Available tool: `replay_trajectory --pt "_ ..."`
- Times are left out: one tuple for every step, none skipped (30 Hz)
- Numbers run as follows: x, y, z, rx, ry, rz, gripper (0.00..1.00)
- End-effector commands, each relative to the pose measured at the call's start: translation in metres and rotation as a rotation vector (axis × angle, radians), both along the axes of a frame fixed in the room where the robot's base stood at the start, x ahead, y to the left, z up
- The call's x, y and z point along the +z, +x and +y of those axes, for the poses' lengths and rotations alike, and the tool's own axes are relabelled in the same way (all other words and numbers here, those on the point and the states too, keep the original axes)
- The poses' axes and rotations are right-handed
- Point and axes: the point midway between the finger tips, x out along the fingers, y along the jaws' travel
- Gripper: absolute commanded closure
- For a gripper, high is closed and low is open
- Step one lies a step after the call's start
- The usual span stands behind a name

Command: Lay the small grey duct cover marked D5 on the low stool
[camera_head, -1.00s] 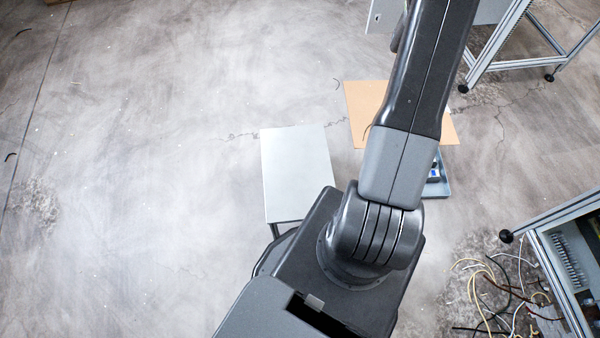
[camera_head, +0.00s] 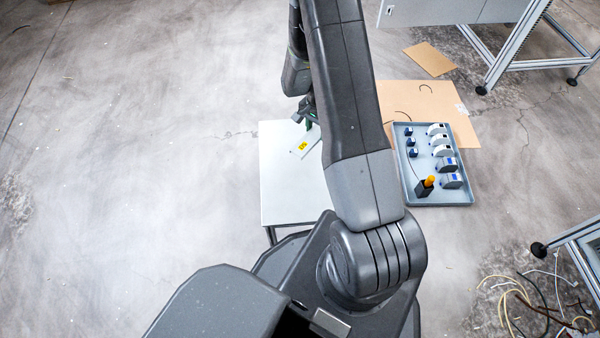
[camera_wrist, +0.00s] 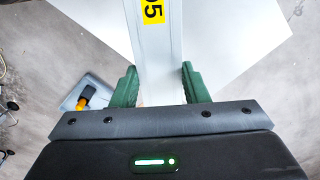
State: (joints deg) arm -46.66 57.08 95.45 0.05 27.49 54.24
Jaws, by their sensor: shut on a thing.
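The small grey duct cover (camera_head: 306,148) has a yellow label and shows over the low stool's right part in the head view. In the wrist view the cover (camera_wrist: 159,50) runs up between my green fingers, its yellow label partly cut off at the top edge. My gripper (camera_wrist: 160,88) is shut on it; in the head view the gripper (camera_head: 306,118) is partly behind my arm. The low stool (camera_head: 285,195) has a flat pale top, also behind the cover in the wrist view (camera_wrist: 225,40). I cannot tell whether the cover touches the stool.
A blue-grey tray (camera_head: 440,197) with several small devices and an orange-tipped item stands right of my arm. Cardboard (camera_head: 400,92) lies behind it. A metal frame table (camera_head: 490,60) stands at the back right; loose cables (camera_head: 520,300) lie front right. The left floor is clear.

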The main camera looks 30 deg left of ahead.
Motion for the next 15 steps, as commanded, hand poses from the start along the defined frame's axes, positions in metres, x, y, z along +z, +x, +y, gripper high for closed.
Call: replay_trajectory --pt "-0.021 -0.009 0.010 0.002 -0.001 0.001 0.94" --pt "-0.027 -0.013 0.014 -0.003 -0.001 0.000 0.94" --pt "-0.033 -0.018 0.019 -0.005 0.000 0.000 0.94" --pt "-0.037 -0.021 0.023 -0.009 0.000 0.000 0.94" --pt "-0.041 -0.024 0.026 -0.011 0.000 0.000 0.94" --pt "-0.044 -0.028 0.029 -0.014 0.000 0.000 0.94" --pt "-0.047 -0.030 0.031 -0.016 0.000 0.000 0.94" --pt "-0.049 -0.032 0.033 -0.018 0.000 0.000 0.94" --pt "-0.051 -0.034 0.035 -0.020 0.000 0.000 0.94" --pt "-0.052 -0.036 0.036 -0.021 0.000 0.000 0.94" --pt "-0.053 -0.036 0.037 -0.022 0.000 0.000 0.94" --pt "-0.056 -0.037 0.038 -0.023 -0.001 0.000 0.94" --pt "-0.059 -0.038 0.038 -0.023 -0.001 0.000 0.94" --pt "-0.062 -0.038 0.038 -0.024 -0.001 0.001 0.94" --pt "-0.068 -0.038 0.038 -0.024 -0.002 0.001 0.94"
